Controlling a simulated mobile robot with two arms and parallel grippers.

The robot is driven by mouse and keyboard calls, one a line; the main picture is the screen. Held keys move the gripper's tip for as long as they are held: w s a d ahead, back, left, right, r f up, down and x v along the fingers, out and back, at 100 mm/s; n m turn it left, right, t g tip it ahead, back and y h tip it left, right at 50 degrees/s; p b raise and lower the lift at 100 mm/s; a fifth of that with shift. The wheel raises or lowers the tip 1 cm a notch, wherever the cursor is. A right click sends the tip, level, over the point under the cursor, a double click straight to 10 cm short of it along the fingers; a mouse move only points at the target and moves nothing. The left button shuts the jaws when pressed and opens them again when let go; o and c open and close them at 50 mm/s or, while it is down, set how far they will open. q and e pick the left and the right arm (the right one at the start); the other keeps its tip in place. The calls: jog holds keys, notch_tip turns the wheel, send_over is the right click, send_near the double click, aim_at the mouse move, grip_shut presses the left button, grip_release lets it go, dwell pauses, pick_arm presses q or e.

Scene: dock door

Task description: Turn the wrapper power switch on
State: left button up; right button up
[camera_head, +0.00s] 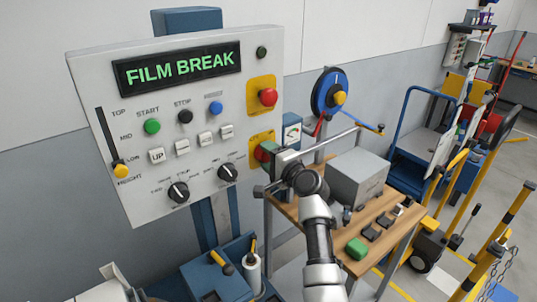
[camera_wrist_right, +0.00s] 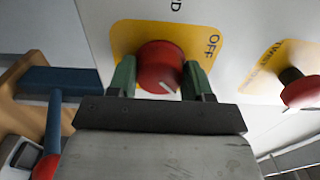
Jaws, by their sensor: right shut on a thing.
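The wrapper power switch is a red rotary knob (camera_wrist_right: 160,66) with a white line on a yellow plate (camera_wrist_right: 125,34) marked OFF. In the wrist view the line points to the lower right, while OFF is at the plate's right. My right gripper (camera_head: 265,152) has its green fingers closed on either side of the knob (camera_wrist_right: 160,78). In the head view the gripper and wrist hide most of the knob, at the lower right of the grey control panel (camera_head: 215,130).
A red push button (camera_head: 268,97) on another yellow plate is above the switch. The panel also has a lit FILM BREAK display (camera_head: 178,68), a slider, buttons and two black selector knobs. A wooden bench (camera_head: 382,236) with a grey box (camera_head: 357,178) stands right of the panel.

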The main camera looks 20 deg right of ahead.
jog(key=o, duration=0.9)
jog(key=shift+b+v, duration=1.2)
jog(key=shift+v, duration=4.2)
